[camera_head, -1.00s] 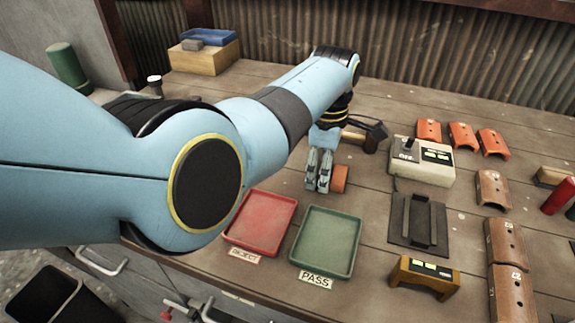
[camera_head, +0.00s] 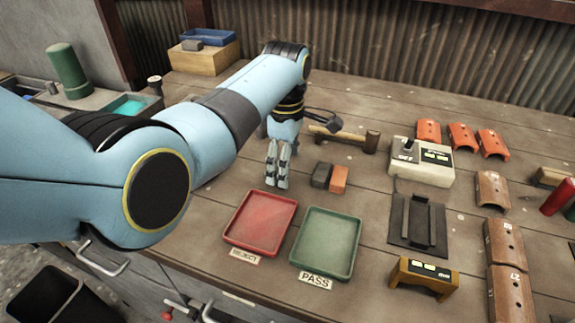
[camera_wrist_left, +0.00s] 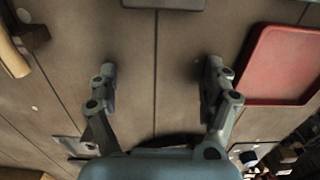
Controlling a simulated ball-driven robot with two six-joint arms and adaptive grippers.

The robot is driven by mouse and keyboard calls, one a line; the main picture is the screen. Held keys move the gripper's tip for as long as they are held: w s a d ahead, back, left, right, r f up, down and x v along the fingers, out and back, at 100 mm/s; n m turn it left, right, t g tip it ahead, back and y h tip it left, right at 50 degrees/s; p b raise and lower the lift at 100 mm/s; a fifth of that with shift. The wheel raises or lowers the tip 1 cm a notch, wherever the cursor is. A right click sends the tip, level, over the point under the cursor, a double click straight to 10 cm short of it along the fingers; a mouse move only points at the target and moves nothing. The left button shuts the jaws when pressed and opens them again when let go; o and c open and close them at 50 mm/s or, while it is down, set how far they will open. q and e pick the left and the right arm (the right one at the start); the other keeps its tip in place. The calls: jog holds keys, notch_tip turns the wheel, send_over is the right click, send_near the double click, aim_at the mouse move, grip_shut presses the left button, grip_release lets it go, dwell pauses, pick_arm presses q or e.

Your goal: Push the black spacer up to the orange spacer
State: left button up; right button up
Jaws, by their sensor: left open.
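The black spacer (camera_head: 321,175) and the orange spacer (camera_head: 339,179) sit side by side on the bench, black on the left. They look to be touching; a very thin gap cannot be ruled out. My left gripper (camera_head: 277,182) is to the left of the black spacer, clear of it, fingers pointing down. In the left wrist view the fingers (camera_wrist_left: 160,80) are spread apart with bare wood between them. A dark block, apparently the black spacer (camera_wrist_left: 164,3), is cut off at the top edge there. My right gripper is not in view.
The red REJECT tray (camera_head: 262,259) and green PASS tray (camera_head: 325,273) lie in front of the spacers. A hammer (camera_head: 345,139) lies behind them. A switch box (camera_head: 421,160) and a black fixture (camera_head: 398,230) stand to the right. Bare wood surrounds the spacers.

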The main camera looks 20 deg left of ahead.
pick_arm(q)
notch_tip(320, 180, up, 5)
jog(key=shift+d+f+p, duration=0.1)
jog(key=shift+p, duration=1.15)
notch_tip(320, 180, up, 6)
jog(key=p, duration=0.7)
jog(key=s+a+f+m, duration=0.1)
jog(key=s+a, duration=0.1)
jog(key=s, duration=0.1)
jog(key=s+a+f+m, duration=0.2)
jog(key=s, duration=0.1)
jog(key=s+a+f+m+t+b, duration=0.1)
jog(key=s+a+m, duration=0.1)
jog(key=s, duration=0.1)
jog(key=shift+s+a+f, duration=0.15)
jog(key=shift+s+f, duration=0.15)
jog(key=s+a+r+m, duration=0.1)
jog(key=s+a+m, duration=0.1)
jog(key=s, duration=0.4)
jog(key=s+a+r+m+t, duration=0.1)
jog(key=s+a+r+m, duration=0.1)
jog(key=s+m, duration=0.3)
jog(key=shift+s+a+m+t+y, duration=0.15)
jog(key=shift+s+m+t+y, duration=0.2)
jog(key=shift+s, duration=0.75)
jog(key=shift+s, duration=0.1)
